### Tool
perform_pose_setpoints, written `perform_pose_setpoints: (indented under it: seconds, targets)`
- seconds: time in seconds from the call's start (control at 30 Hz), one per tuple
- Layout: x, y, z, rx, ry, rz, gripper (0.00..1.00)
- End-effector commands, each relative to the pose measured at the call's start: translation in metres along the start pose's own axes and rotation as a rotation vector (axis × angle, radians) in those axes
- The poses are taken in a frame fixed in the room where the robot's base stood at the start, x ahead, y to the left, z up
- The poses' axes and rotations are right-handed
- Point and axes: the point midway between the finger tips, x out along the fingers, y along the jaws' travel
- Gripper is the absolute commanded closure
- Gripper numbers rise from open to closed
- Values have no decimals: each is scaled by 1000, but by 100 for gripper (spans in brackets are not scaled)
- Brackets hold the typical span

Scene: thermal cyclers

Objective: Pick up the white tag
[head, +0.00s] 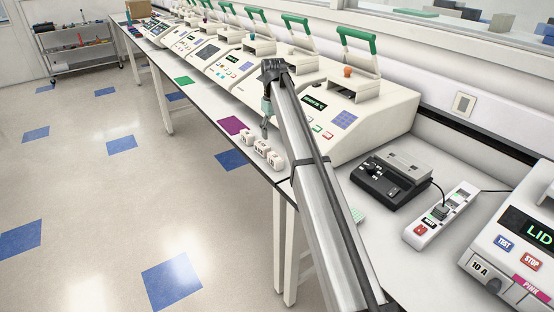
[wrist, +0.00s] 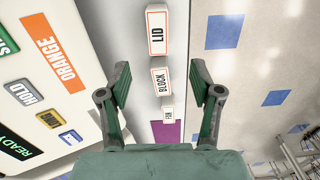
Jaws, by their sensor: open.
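Three white block-shaped tags stand in a row on the bench's front edge. In the wrist view they read LID (wrist: 174,27), BLOCK (wrist: 160,80) and FAN (wrist: 167,114); at least the LID and BLOCK tags have orange-edged faces. In the head view the white tags (head: 261,149) sit beside a purple mat. My gripper (wrist: 160,67) is open and empty, pointing down above the row, with the BLOCK tag showing between its fingers. In the head view my gripper (head: 265,130) is small and partly hidden by my arm.
A purple mat (head: 232,125) and a green mat (head: 184,80) lie along the bench edge. A cream cycler (head: 375,115) with an open green-handled lid stands behind the tags. A black device (head: 385,183) and a power strip (head: 440,217) are to the right. Open floor lies left.

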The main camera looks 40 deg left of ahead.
Motion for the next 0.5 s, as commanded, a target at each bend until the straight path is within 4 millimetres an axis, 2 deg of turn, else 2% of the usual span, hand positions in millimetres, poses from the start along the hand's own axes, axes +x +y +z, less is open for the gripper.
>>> perform_pose_setpoints:
  seconds: [0.1,0.3,0.5]
  targets:
    - [23,0,2,0,-2,-1,35]
    - [54,0,1,0,-1,-1,35]
    - [66,0,0,0,0,-1,35]
